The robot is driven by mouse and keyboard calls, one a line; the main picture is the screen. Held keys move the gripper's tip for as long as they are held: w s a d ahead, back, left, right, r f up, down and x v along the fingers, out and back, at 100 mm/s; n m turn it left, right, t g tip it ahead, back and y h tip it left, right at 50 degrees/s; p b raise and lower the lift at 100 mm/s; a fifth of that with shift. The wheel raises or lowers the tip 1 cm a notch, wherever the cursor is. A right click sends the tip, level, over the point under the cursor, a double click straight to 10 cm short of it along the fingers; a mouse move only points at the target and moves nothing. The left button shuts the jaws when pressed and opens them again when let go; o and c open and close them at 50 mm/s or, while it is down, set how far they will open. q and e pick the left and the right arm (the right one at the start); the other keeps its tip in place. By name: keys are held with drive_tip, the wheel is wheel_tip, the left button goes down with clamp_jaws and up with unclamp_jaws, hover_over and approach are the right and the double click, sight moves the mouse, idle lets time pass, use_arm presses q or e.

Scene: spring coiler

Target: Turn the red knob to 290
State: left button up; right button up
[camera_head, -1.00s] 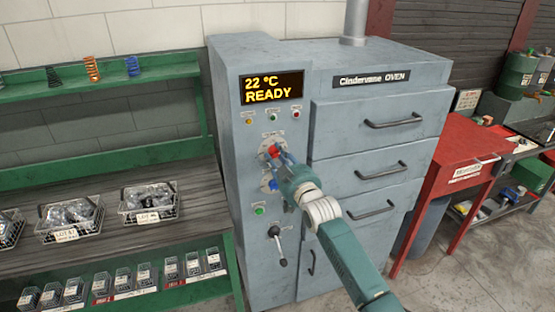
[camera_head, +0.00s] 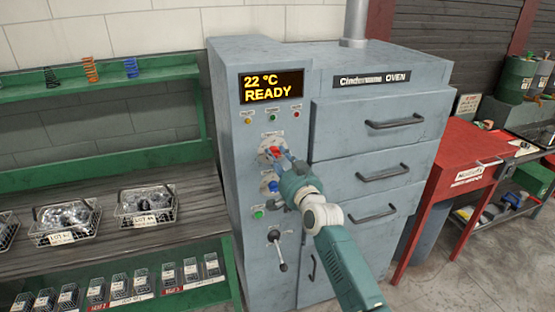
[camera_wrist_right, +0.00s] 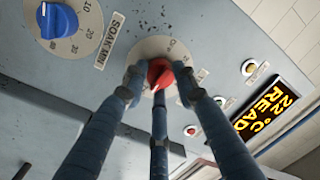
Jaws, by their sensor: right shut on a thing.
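The red knob (camera_head: 274,151) is on the front panel of the grey oven, above the blue knob (camera_head: 272,186). My right gripper (camera_head: 284,158) reaches it from the lower right, its fingers at the knob. In the right wrist view the red knob (camera_wrist_right: 160,73) sits on its round dial between the fingers of my right gripper (camera_wrist_right: 158,82), which are shut on it. The fingers hide much of the dial scale, so the knob's setting cannot be read. The display (camera_head: 272,87) reads 22 °C READY. My left gripper is not in view.
Small buttons (camera_head: 272,117) sit above the red knob; a green button (camera_head: 258,214) and a black-handled lever (camera_head: 279,250) are below. Oven drawers (camera_head: 370,145) with protruding handles are right.

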drive_tip(key=shift+f, duration=0.15)
idle(0.4)
drive_tip(key=o, duration=1.1)
drive_tip(key=shift+o, duration=0.2)
drive_tip(key=v, duration=1.2)
